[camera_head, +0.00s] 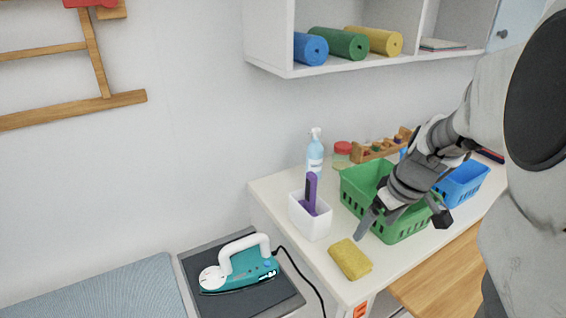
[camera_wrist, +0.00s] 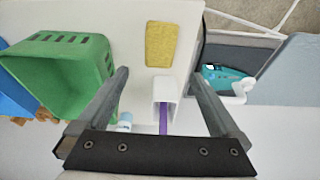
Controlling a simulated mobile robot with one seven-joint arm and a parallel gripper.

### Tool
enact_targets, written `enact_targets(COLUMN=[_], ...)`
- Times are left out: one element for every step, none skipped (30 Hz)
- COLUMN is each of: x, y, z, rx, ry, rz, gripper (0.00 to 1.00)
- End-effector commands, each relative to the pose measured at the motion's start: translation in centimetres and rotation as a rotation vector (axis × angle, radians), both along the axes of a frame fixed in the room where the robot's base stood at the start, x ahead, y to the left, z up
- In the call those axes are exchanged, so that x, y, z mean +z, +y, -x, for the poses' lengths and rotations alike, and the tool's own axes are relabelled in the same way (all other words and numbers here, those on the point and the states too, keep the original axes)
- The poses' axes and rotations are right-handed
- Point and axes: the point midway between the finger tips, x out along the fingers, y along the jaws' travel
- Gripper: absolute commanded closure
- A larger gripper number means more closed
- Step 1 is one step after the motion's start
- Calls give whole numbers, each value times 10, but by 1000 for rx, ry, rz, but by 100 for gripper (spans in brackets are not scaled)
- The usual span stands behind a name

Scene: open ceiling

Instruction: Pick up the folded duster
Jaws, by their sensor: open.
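The folded duster is the yellow cloth (camera_head: 350,259) lying flat on the white table near its front left edge. In the wrist view the yellow cloth (camera_wrist: 161,44) shows at top centre, beyond the fingertips and roughly between their lines. My gripper (camera_head: 402,222) is above the table, over the front of the green basket and to the right of the cloth. In the wrist view my gripper (camera_wrist: 162,80) has its two fingers wide apart with nothing held between them. The cloth is apart from both fingers and fully visible.
A green basket (camera_head: 354,190) stands close beside my gripper, with a blue basket (camera_head: 463,186) to its right. A white holder (camera_head: 310,217) with a purple item and a spray bottle (camera_head: 315,152) stand behind the cloth. A teal iron (camera_head: 238,268) sits left, off the table.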

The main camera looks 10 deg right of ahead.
Motion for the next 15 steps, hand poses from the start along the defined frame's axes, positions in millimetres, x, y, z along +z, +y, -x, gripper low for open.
enact_targets(x=[-14, -20, -29, -35, -42, -50, -56, -63, -70, -76, -80, -86, -90, -92, -96], y=[2, 3, 4, 4, 5, 6, 6, 7, 8, 8, 9, 9, 10, 10, 10], z=[-2, -4, -6, -8, -10, -13, -15, -17, -19, -21, -22, -24, -25, -26, -27], rx=[1, 1, 0, 1, 1, 1, 2, 0, 2, 1, 1, 1, 1, 1, 1], ry=[6, 7, 7, 7, 7, 6, 7, 7, 6, 6, 6, 5, 4, 3, 2], rz=[-2, -3, -2, -3, -2, -3, -2, -2, -2, -2, -1, -2, -2, -1, -1], gripper=[0, 0, 0, 0, 0, 0, 0, 0, 0, 0, 0, 0, 0, 0, 0])
